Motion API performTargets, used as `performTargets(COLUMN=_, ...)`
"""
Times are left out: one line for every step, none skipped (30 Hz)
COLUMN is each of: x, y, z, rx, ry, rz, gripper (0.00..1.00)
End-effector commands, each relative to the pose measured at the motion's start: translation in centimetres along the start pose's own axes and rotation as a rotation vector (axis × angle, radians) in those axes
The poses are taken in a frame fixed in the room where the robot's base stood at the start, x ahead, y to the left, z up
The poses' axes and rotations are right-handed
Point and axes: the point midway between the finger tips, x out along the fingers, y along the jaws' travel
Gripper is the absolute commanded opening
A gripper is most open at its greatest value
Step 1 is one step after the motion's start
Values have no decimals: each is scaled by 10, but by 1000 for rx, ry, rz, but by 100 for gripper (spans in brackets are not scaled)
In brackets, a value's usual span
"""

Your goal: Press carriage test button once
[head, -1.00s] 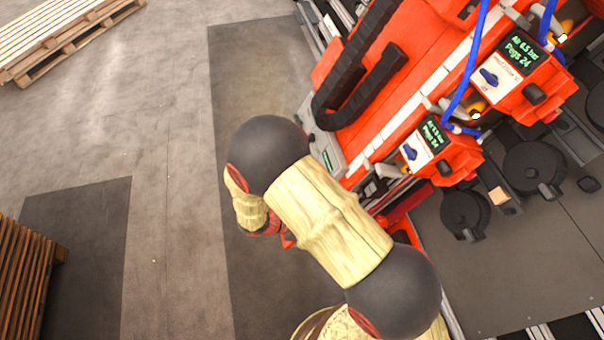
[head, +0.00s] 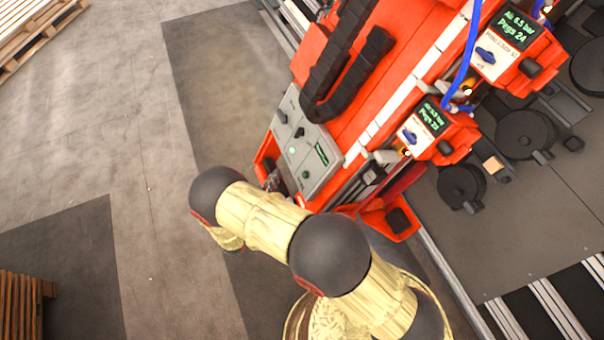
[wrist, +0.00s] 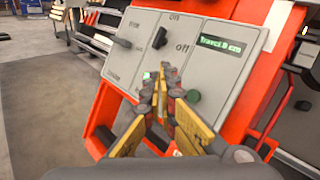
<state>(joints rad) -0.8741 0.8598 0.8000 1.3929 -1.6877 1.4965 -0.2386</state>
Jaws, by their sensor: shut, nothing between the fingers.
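A grey control panel (head: 288,139) sits on the orange machine, and it fills the middle of the wrist view (wrist: 222,76). It carries a green display (wrist: 221,45) that seems to read "Travel 0 cm", two dark knobs and a round green button (wrist: 193,96). That button also shows in the head view (head: 306,174). A small lit green spot (wrist: 147,76) shows just left of my fingertips. My gripper (wrist: 161,76) is shut and empty, its tips in front of the panel's lower part, left of the green button. I cannot tell whether they touch the panel.
Orange machine housing surrounds the panel, with a black cable chain (head: 348,80) above it. Two valve boxes with green displays (head: 430,117) and blue hoses stand to the right. Pallets (head: 20,305) lie at the left edges. The floor left of the machine is open.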

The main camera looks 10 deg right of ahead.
Motion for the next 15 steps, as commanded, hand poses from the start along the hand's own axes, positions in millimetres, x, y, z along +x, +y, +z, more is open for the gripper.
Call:
performTargets(x=0, y=0, z=0, rx=-3, ry=1, rz=0, gripper=0)
performTargets(x=0, y=0, z=0, rx=-3, ry=1, rz=-1, gripper=0)
performTargets(x=0, y=0, z=0, rx=-3, ry=2, rz=-1, gripper=0)
performTargets(x=0, y=0, z=0, rx=-3, ry=2, rz=-1, gripper=0)
performTargets(x=0, y=0, z=0, rx=-3, ry=2, rz=-1, gripper=0)
performTargets(x=0, y=0, z=0, rx=-3, ry=2, rz=-1, gripper=0)
performTargets(x=0, y=0, z=0, rx=-3, ry=2, rz=-2, gripper=0)
performTargets(x=0, y=0, z=0, rx=-3, ry=2, rz=-2, gripper=0)
performTargets(x=0, y=-1, z=-1, rx=-3, ry=2, rz=-2, gripper=0)
performTargets(x=1, y=-1, z=-1, rx=-3, ry=3, rz=-2, gripper=0)
performTargets(x=2, y=-2, z=-2, rx=-3, ry=3, rz=-2, gripper=0)
performTargets(x=3, y=-3, z=-3, rx=-4, ry=3, rz=-2, gripper=0)
performTargets(x=4, y=-4, z=-4, rx=-4, ry=3, rz=-2, gripper=0)
performTargets(x=6, y=-5, z=-5, rx=-4, ry=3, rz=-2, gripper=0)
performTargets(x=8, y=-7, z=-7, rx=-5, ry=3, rz=-3, gripper=0)
